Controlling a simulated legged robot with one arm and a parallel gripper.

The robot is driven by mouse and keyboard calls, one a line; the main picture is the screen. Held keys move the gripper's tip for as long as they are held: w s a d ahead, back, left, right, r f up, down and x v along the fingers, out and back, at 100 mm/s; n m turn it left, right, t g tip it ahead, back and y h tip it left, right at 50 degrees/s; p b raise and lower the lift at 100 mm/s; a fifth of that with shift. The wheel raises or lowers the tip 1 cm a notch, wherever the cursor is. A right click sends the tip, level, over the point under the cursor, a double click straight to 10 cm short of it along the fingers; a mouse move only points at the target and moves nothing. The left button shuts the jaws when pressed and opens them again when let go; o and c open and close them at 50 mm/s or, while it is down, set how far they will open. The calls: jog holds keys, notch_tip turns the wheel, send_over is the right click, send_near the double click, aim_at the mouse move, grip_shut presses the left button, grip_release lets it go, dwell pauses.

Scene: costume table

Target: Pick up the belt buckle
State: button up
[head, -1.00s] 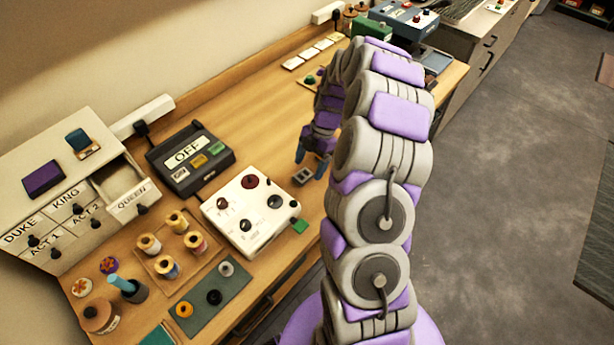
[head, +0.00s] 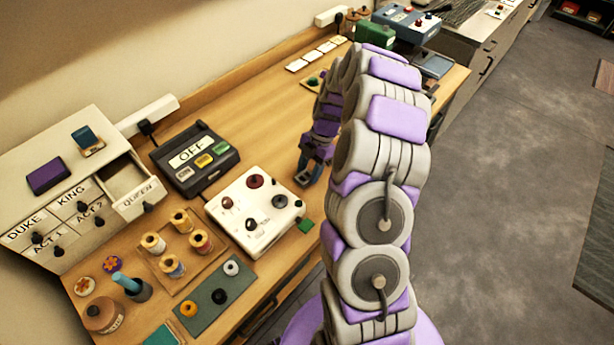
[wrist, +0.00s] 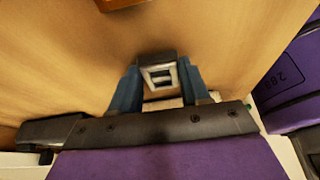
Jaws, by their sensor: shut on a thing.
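The belt buckle (wrist: 160,76) is a small, dark-framed piece with a pale metal square face. In the wrist view it sits between the two blue fingers of my gripper (wrist: 161,84), which is shut on it. In the head view my gripper (head: 309,172) points down at the wooden table, just right of the white control box. The buckle is mostly hidden by the fingers there. I cannot tell whether it still touches the table.
The white box with knobs (head: 254,208) stands close to the left of my gripper, with a small green piece (head: 305,226) near its corner. A dark "OFF" console (head: 194,158) and a drawer cabinet with its QUEEN drawer (head: 140,197) open are further left.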

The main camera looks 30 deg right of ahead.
aim_at(306, 178)
jog(key=shift+d+r, duration=0.25)
jog(key=shift+r, duration=0.1)
jog(key=shift+s+r+p, duration=0.2)
jog(key=shift+r+p, duration=0.15)
jog(key=shift+r, duration=0.4)
jog(key=shift+s+r+p, duration=0.15)
jog(key=shift+r+p, duration=0.15)
jog(key=shift+r, duration=0.45)
jog(key=s+d+r+p, duration=0.1)
jog(key=s+p, duration=0.1)
jog(key=s, duration=1.3)
jog(key=shift+s+d+r, duration=0.15)
jog(key=shift+d, duration=0.15)
